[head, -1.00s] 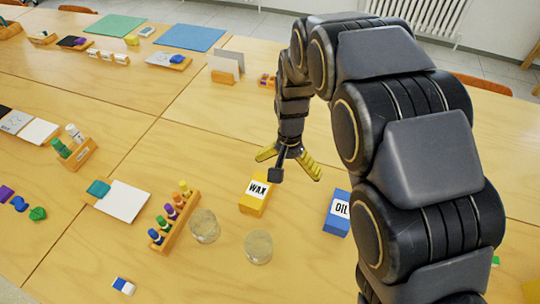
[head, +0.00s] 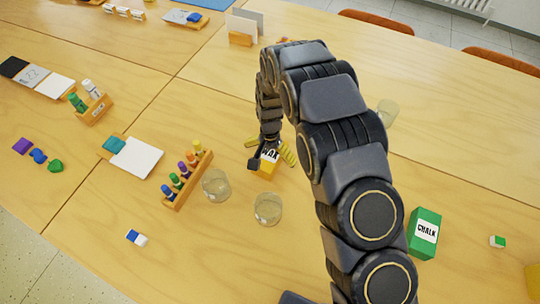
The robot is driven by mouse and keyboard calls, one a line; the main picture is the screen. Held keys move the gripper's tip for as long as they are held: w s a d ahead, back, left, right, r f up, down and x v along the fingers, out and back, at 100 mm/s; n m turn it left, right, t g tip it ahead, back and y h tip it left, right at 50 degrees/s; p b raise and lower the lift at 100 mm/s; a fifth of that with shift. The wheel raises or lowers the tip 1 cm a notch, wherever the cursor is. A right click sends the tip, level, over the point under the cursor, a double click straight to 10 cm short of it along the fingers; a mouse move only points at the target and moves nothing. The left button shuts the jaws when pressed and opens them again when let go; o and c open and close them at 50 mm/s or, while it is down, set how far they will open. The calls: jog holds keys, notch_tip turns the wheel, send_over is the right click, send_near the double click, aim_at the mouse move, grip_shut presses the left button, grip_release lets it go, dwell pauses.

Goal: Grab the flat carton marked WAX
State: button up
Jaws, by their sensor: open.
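The flat yellow-orange carton marked WAX (head: 267,167) lies on the wooden table in the head view, right of the rack of coloured markers. My gripper (head: 269,151) is open directly above and around it, with one yellow finger at the left of the carton and one at the right. Part of the carton and its label are hidden behind my gripper. I cannot tell whether the fingers touch it.
Two clear glasses (head: 216,185) (head: 267,208) stand just in front of the carton. A marker rack (head: 187,175) is to the left. A green CHALK box (head: 424,233) stands at right, beyond my arm. Another glass (head: 387,112) is behind my arm. The front table area is mostly clear.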

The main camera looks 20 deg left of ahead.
jog(key=shift+f, duration=0.3)
jog(key=c, duration=1.2)
jog(key=shift+c, duration=0.2)
jog(key=shift+r, duration=0.2)
